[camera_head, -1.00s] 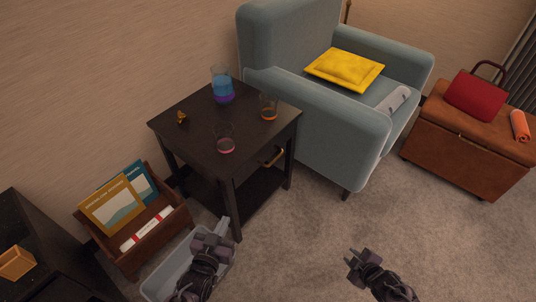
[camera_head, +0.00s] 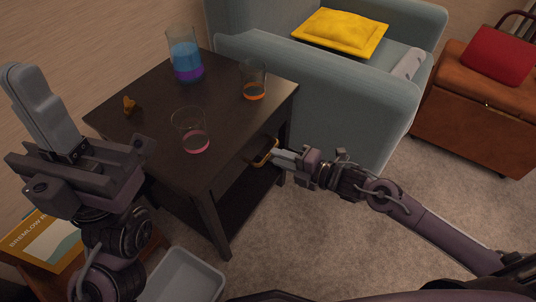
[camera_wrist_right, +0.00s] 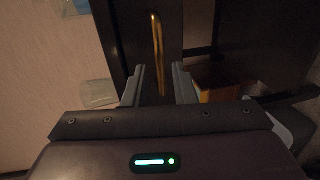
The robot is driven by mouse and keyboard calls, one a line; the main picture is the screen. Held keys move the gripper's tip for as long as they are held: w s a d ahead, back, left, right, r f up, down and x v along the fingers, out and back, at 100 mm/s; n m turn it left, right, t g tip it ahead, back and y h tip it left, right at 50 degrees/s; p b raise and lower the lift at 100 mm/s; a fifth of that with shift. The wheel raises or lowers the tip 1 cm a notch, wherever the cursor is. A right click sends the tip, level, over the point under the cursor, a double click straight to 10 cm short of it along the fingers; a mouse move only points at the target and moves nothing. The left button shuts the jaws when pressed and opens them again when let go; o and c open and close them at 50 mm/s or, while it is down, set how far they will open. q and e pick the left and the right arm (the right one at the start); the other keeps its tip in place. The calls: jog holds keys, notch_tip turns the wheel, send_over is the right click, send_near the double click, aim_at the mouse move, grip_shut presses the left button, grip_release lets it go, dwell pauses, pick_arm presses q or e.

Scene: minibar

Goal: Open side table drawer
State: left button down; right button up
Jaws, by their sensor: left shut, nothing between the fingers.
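The dark side table (camera_head: 225,170) stands in the middle of the head view. Its drawer front carries a brass bar handle (camera_head: 265,152), and the drawer looks closed. My right gripper (camera_head: 279,155) is at the handle, coming in from the right. In the right wrist view the two fingers (camera_wrist_right: 158,85) are apart, with the brass handle (camera_wrist_right: 157,45) running between them; I cannot tell whether they touch it. My left gripper (camera_head: 28,80) is raised at the left of the head view, shut and empty, pointing up, clear of the table.
On the tabletop are a pitcher (camera_head: 186,60) with blue and purple liquid, two glasses (camera_head: 254,85) (camera_head: 190,135) and a small golden object (camera_head: 129,105). A blue armchair (camera_head: 330,90) stands behind at right. A grey bin (camera_head: 182,277) is at the table's front left. Carpet is clear at right.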

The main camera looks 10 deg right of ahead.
jog(key=b+x, duration=0.1)
jog(key=x, duration=0.3)
jog(key=shift+f, duration=0.1)
grip_shut()
